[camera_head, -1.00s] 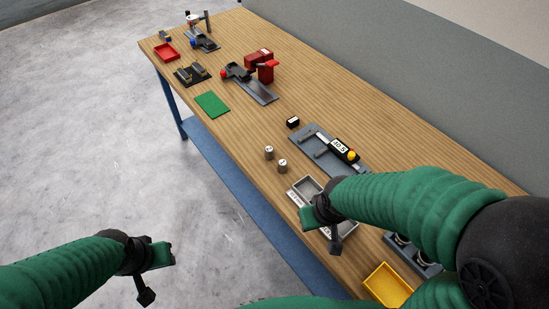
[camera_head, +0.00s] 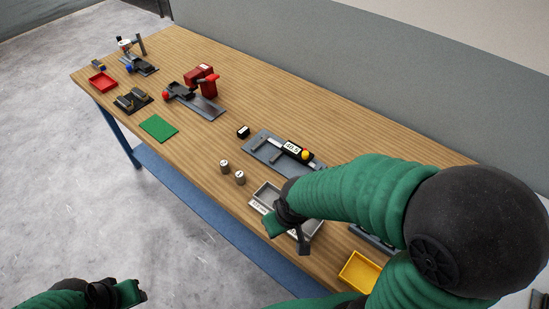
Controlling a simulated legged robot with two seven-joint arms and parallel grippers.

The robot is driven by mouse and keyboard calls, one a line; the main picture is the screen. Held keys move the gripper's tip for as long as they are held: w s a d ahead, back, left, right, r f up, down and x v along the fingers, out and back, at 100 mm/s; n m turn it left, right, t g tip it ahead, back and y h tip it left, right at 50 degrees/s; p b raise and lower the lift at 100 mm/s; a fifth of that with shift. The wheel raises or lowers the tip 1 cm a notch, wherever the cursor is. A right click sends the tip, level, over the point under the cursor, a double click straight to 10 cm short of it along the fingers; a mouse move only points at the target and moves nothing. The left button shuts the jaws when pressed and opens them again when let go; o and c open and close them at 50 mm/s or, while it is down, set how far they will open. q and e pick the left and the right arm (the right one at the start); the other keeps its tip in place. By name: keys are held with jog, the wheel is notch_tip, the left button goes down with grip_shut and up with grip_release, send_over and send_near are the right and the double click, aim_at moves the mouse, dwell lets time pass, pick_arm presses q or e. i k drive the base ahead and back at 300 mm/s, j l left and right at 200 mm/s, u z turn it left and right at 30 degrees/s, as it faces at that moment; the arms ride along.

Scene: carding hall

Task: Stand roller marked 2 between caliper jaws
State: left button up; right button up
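Two small grey rollers stand upright on the wooden bench: one roller (camera_head: 224,167) and, to its right and nearer, another roller (camera_head: 240,178). Their marks are too small to read. The caliper (camera_head: 275,150) lies on a grey plate behind them, with a display, a yellow knob and jaws at its left part; I see nothing between the jaws. My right gripper (camera_head: 287,229) hangs over the grey tray's near edge, right of the rollers; whether it is open is unclear. My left gripper (camera_head: 125,294) is off the bench at the lower left, away from everything, its fingers unclear.
A grey tray (camera_head: 267,191) with a label lies below the caliper, partly hidden by my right arm. A yellow tray (camera_head: 358,271) is at the near right. A small black block (camera_head: 243,131), a green mat (camera_head: 159,128), a red vise-like device (camera_head: 201,80) and a red tray (camera_head: 103,82) stand farther left.

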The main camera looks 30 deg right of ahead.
aim_at(224, 166)
jog(key=i+j, duration=0.55)
jog(key=i, duration=0.25)
